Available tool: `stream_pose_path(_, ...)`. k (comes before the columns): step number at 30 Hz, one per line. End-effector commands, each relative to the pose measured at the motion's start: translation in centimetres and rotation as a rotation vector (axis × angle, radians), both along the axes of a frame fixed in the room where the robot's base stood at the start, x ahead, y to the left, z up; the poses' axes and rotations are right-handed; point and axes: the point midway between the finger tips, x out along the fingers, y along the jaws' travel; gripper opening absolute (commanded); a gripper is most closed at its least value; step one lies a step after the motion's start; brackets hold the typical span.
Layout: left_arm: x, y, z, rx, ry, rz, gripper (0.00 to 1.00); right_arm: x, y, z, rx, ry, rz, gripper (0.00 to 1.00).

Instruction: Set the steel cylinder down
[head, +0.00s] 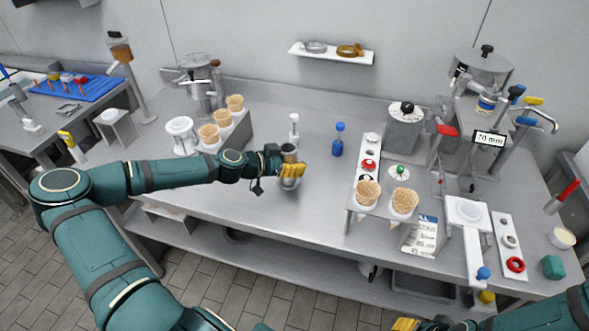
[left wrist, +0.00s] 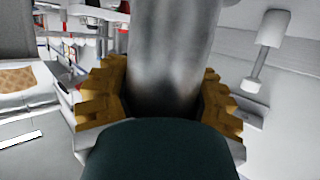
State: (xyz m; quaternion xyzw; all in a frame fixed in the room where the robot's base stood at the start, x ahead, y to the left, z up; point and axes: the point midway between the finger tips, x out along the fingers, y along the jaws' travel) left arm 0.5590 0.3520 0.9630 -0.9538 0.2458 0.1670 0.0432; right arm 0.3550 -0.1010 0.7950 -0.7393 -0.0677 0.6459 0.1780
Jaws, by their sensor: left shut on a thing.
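The steel cylinder (head: 289,183) is in my left gripper (head: 291,170), over the middle of the steel table near its front part. In the left wrist view the cylinder (left wrist: 168,60) fills the space between the yellow ridged fingers (left wrist: 165,100), which are shut on it. I cannot tell whether its lower end touches the table (head: 250,190). My right gripper (head: 405,324) shows only as a yellow finger part at the bottom edge of the head view, and its opening is cut off.
A white-topped bottle (head: 294,130) and a blue bottle (head: 338,140) stand behind the gripper. A cone rack (head: 226,136) is to the left. Another rack with cones (head: 368,192) is to the right. Bare tabletop lies between the gripper and the right rack.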

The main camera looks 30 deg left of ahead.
Motion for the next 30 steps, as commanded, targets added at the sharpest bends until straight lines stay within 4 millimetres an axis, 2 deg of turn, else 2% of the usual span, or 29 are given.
stream_pose_path(6, 0.0, -0.1, -2.7, -0.002, -0.001, -0.001, 0.02, -0.1, 0.0, -0.4, 0.000, 0.003, 0.002, 0.47)
stream_pose_path(18, 0.0, 0.0, -3.2, 0.000, -0.001, 0.000, 0.02, -0.2, 0.0, -0.8, 0.001, 0.005, 0.004, 0.47)
stream_pose_path(19, 0.0, 0.0, -3.3, 0.000, 0.001, 0.000, 0.52, -0.2, 0.0, -0.8, 0.002, 0.006, 0.004, 0.47)
stream_pose_path(21, 0.0, 0.0, -3.2, 0.000, 0.001, 0.000, 0.76, -0.2, 0.0, -0.7, 0.002, 0.006, 0.004, 0.47)
stream_pose_path(22, 0.0, 0.0, -3.2, 0.000, 0.001, 0.000, 0.82, -0.2, 0.0, -0.7, 0.001, 0.005, 0.004, 0.47)
stream_pose_path(30, 0.0, 0.0, -3.2, 0.000, 0.001, 0.000, 0.82, -0.2, 0.0, -0.7, 0.001, 0.005, 0.004, 0.47)
